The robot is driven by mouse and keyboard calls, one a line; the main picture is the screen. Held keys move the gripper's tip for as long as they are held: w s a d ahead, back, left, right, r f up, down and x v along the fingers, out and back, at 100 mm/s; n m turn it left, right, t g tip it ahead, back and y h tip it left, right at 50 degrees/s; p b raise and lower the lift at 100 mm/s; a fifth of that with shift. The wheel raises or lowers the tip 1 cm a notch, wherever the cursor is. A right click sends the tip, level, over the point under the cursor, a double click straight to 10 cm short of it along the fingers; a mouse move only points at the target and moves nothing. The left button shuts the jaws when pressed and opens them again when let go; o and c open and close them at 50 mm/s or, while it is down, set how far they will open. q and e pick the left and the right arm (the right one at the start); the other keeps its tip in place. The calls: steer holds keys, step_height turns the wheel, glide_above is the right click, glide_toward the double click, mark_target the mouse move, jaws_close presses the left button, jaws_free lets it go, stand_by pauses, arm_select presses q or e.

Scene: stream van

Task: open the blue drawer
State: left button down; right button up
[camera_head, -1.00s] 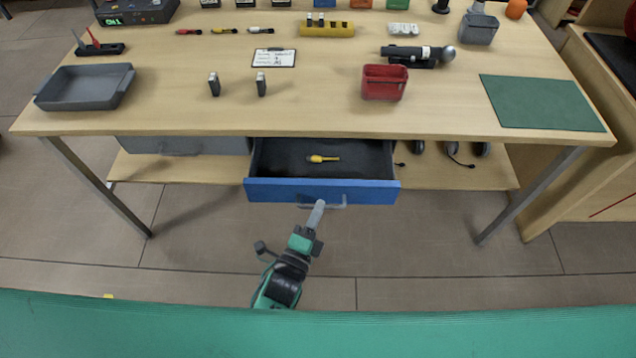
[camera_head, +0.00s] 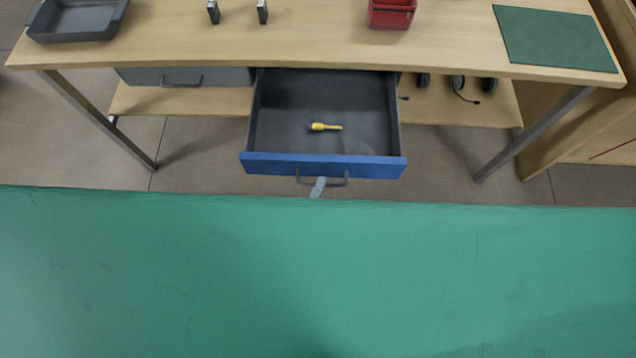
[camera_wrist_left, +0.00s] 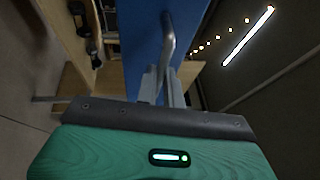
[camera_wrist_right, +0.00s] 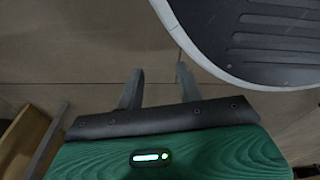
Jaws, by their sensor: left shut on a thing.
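The blue drawer (camera_head: 372,167) is pulled well out from under the table, its dark inside showing with a yellow-handled tool (camera_head: 325,127) lying in it. Its metal handle is on the blue front. My left gripper (camera_head: 318,186) is at this handle; most of it is hidden behind the green surface across the lower head view. In the left wrist view the left fingers (camera_wrist_left: 164,85) are shut on the handle (camera_wrist_left: 168,42), with the blue front beyond. My right gripper (camera_wrist_right: 158,88) shows in the right wrist view with its fingers apart and nothing between them, over the floor.
A grey drawer (camera_head: 215,77) is closed at the left. On the tabletop (camera_head: 300,40) are a grey tray (camera_head: 75,35), a red bin (camera_head: 392,20) and a green mat (camera_head: 555,38). Headsets lie on the lower shelf right of the blue drawer. Table legs stand at both sides.

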arm_select(q)
steer(key=c, duration=1.5)
jaws_free()
